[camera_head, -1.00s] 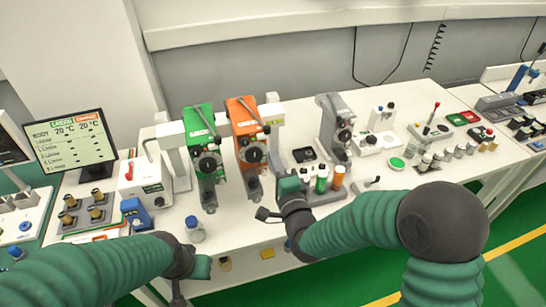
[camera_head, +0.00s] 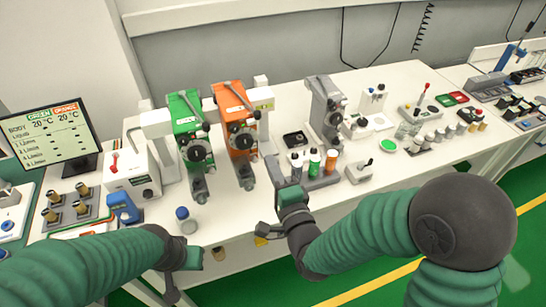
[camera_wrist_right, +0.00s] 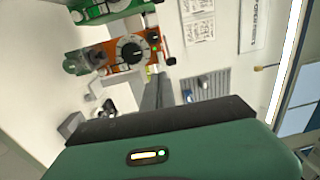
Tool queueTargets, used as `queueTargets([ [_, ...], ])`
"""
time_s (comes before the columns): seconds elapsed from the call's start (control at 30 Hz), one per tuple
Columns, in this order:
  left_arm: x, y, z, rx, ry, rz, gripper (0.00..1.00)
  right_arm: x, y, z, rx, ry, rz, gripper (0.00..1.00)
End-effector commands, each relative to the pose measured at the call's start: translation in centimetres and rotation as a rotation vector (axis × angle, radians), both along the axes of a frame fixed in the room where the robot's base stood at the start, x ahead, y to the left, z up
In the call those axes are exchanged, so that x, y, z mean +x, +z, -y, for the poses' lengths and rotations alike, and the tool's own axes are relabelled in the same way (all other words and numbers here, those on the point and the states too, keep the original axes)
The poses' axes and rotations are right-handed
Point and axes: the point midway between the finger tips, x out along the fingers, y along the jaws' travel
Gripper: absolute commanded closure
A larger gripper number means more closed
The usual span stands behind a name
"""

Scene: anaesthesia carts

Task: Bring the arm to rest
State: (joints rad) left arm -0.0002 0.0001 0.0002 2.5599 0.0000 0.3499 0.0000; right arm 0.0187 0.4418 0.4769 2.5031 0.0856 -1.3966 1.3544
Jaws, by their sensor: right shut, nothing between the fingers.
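My right arm comes in from the right in the head view. Its gripper (camera_head: 266,229) is shut and empty at the bench's front edge, in front of the small bottle rack. My left arm comes in from the lower left. Its gripper (camera_head: 172,288) hangs by the bench's front edge, below the blue-capped jar, and its finger gap cannot be made out.
The white bench (camera_head: 235,208) holds a green device (camera_head: 190,130), an orange device (camera_head: 237,125), a grey device (camera_head: 326,110), a bottle rack (camera_head: 318,182) and a blue-capped jar (camera_head: 186,220). A monitor (camera_head: 52,130) stands at the left. Green floor (camera_head: 375,290) lies in front.

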Motion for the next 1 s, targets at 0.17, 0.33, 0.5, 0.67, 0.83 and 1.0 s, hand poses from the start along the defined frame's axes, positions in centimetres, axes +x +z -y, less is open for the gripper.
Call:
queueTargets([
  [0.17, 0.0, 0.0, 0.0, 0.0, 0.001, 0.0, 1.0, 0.1, -0.1, 0.1, -0.011, 0.0, -0.004, 1.0],
  [0.33, 0.0, 0.0, 0.0, 0.0, 0.0, 0.0, 1.0, 0.3, -4.1, 2.3, -0.336, 0.012, -0.128, 1.0],
  [0.5, 0.0, 0.0, 0.0, 0.0, 0.0, 0.0, 1.0, -3.5, -11.4, 9.4, -0.956, 0.168, -0.424, 1.0],
  [0.67, 0.0, 0.0, 0.0, 0.0, 0.0, 0.0, 1.0, -11.3, -15.0, 15.8, -1.331, 0.483, -0.689, 1.0],
  [0.83, 0.0, 0.0, 0.0, 0.0, 0.0, 0.0, 1.0, -16.9, -15.6, 18.5, -1.448, 0.737, -0.808, 1.0],
  [1.0, 0.0, 0.0, 0.0, 0.0, 0.0, 0.0, 1.0, -17.8, -15.7, 18.7, -1.459, 0.779, -0.821, 1.0],
])
